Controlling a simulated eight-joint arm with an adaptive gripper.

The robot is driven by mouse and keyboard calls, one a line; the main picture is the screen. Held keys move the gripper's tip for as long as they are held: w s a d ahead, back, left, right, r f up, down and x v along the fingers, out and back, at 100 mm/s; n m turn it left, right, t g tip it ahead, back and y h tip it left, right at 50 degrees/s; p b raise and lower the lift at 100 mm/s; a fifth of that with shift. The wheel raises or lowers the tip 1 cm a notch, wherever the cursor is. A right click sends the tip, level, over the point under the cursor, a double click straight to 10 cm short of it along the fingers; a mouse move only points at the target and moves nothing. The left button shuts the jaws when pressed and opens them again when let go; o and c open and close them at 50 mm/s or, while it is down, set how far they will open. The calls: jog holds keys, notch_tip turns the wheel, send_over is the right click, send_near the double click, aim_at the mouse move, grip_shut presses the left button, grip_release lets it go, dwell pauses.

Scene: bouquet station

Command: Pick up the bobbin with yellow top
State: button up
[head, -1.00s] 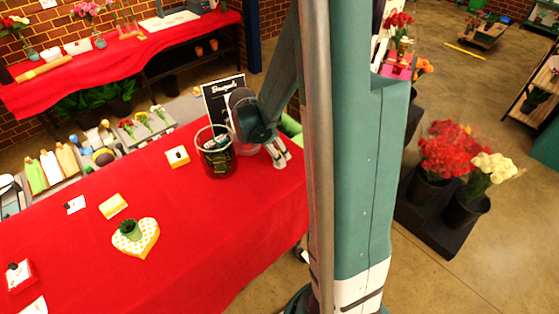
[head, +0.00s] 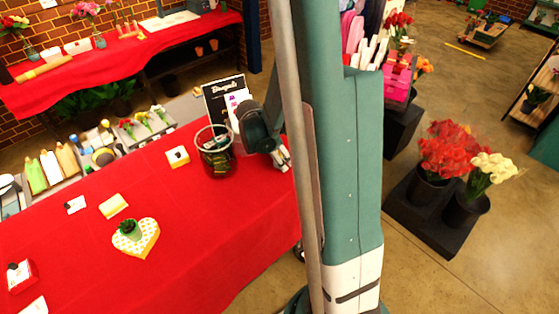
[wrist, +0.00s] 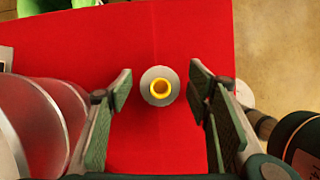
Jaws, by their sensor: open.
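The bobbin (wrist: 160,76) shows in the wrist view as a grey round body with a yellow ring on top, seen from above on the red cloth. My gripper (wrist: 161,88) is open, with one finger on each side of the bobbin in that view and a gap on both sides. I cannot tell how far above the bobbin the fingertips are. In the head view my gripper (head: 282,158) is over the right end of the red table, and I cannot make out the bobbin there.
A glass jar (head: 216,168) holding small items stands just left of my gripper and also shows in the wrist view (wrist: 38,125). A black sign (head: 222,92) is behind it.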

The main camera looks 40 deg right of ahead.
jog(key=shift+c, duration=0.5)
jog(key=c, duration=0.9)
jog(key=shift+r, duration=0.15)
jog(key=shift+r, duration=4.85)
